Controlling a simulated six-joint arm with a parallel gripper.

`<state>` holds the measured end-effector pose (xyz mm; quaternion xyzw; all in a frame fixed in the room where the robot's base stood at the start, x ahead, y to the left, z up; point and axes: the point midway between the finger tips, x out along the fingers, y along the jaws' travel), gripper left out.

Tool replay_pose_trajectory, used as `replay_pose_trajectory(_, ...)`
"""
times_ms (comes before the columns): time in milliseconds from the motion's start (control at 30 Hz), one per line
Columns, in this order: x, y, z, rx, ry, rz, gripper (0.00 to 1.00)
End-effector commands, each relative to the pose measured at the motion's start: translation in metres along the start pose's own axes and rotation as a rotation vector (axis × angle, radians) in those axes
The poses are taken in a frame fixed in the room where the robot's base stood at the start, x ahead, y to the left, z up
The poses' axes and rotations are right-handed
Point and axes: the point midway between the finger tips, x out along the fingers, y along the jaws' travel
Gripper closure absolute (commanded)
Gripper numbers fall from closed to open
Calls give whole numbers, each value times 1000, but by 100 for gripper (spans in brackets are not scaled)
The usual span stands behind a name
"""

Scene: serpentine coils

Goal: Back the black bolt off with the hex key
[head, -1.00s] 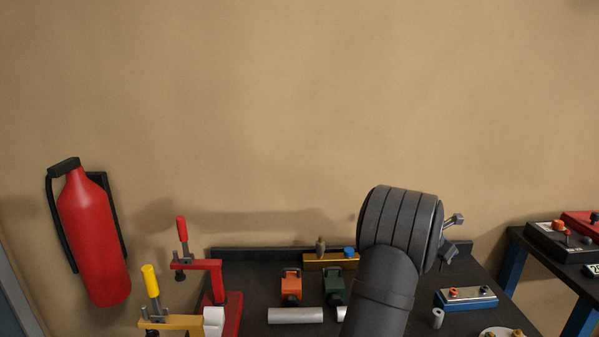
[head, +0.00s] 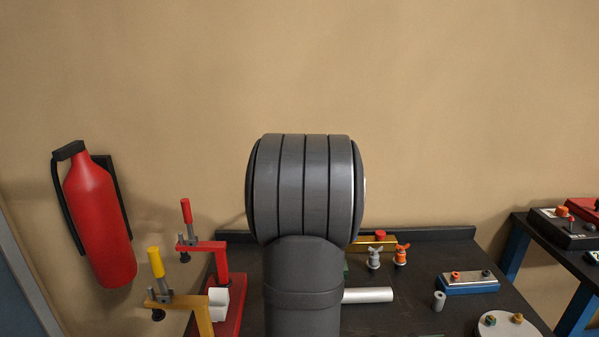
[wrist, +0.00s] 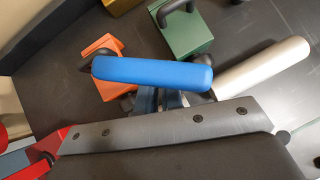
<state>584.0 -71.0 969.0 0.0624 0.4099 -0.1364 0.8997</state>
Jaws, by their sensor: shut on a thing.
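In the wrist view, my gripper (wrist: 160,98) is shut on the blue handle (wrist: 150,73), which lies across the fingers. I take this to be the handle of the hex key; its metal shaft cannot be made out. In the head view my own arm hides the gripper and the handle. No black bolt can be picked out with certainty. A blue block (head: 468,285) on the right of the bench carries an orange bolt (head: 456,275) and a greyish fitting (head: 485,274).
An orange block (wrist: 103,65), a green block (wrist: 185,30) and a silver cylinder (wrist: 262,68) lie close below the handle. Red (head: 222,262) and yellow (head: 190,300) clamps stand left. A round plate (head: 508,326) is front right.

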Motion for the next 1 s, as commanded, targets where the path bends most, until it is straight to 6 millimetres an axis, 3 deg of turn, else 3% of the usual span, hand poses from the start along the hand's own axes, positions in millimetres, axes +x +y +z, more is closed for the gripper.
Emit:
replay_pose_trajectory(133,0,1,3,5,-2,-4,100)
replay_pose_trajectory(233,4,-1,18,30,-5,-26,100)
replay_pose_trajectory(500,14,-12,86,164,-13,-142,100)
replay_pose_trajectory(767,46,-91,134,361,-18,-320,100)
replay_pose_trajectory(1000,68,-198,175,621,-27,-554,100)
